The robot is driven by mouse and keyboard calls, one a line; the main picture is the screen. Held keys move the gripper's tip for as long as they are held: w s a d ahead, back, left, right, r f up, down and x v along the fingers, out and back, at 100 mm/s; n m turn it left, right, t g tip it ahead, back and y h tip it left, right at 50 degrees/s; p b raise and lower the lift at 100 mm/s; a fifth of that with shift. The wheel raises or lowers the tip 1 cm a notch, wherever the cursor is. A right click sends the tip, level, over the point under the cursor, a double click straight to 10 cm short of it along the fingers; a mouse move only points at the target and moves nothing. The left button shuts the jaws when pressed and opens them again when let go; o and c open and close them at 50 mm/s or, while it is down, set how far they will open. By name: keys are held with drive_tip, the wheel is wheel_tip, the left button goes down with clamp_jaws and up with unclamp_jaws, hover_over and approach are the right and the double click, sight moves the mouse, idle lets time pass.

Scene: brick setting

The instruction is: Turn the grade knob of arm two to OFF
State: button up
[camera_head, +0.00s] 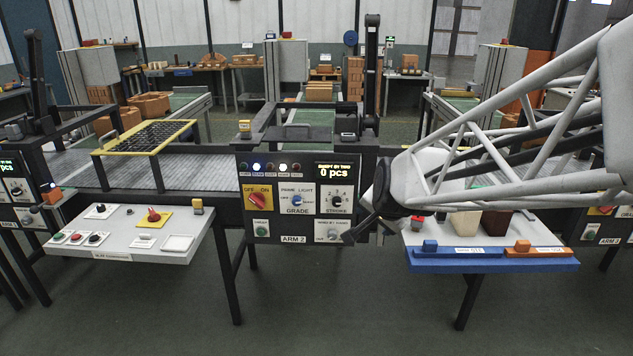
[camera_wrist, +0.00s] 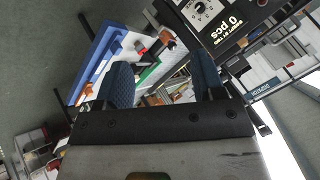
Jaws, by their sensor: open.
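The ARM 2 panel (camera_head: 293,240) stands near the middle of the head view. Its blue grade knob (camera_head: 297,200) sits on a white plate marked PRIME and LIGHT above and GRADE below; its exact pointing is too small to tell. My gripper (camera_head: 367,232) is open and empty at the lower right of the panel, right of the knob and apart from it. In the wrist view, my two blue fingers (camera_wrist: 162,75) are spread. There the panel's "0 pcs" display (camera_wrist: 232,30) and stroke knob (camera_wrist: 200,9) show at the top; the grade knob does not show.
A red OFF/ON switch (camera_head: 258,201) is left of the grade knob, and a stroke knob (camera_head: 337,200) right of it. A green button (camera_head: 260,228) is below. A white table (camera_head: 130,225) stands left; a blue-edged table (camera_head: 490,264) with bins stands right under my arm.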

drive_tip(key=w+a+f+m+t, duration=0.2)
drive_tip(key=w+a+f+m, duration=0.25)
drive_tip(key=w, duration=0.45)
drive_tip(key=w+a+f+m+t, duration=0.35)
drive_tip(key=w+a+f, duration=0.2)
drive_tip(key=w, duration=0.45)
drive_tip(key=w+a+f+m+t, duration=0.2)
drive_tip(key=w+a+f+m, duration=0.3)
drive_tip(key=w, duration=0.4)
drive_tip(key=m+t+h, duration=0.2)
drive_tip(key=m+t, duration=0.1)
drive_tip(key=m, duration=0.1)
approach(298, 203)
drive_tip(key=w, duration=0.1)
drive_tip(key=shift+w+r, duration=0.1)
drive_tip(key=shift+w, duration=0.15)
drive_tip(key=shift+w, duration=3.9)
drive_tip(key=shift+c, duration=0.4)
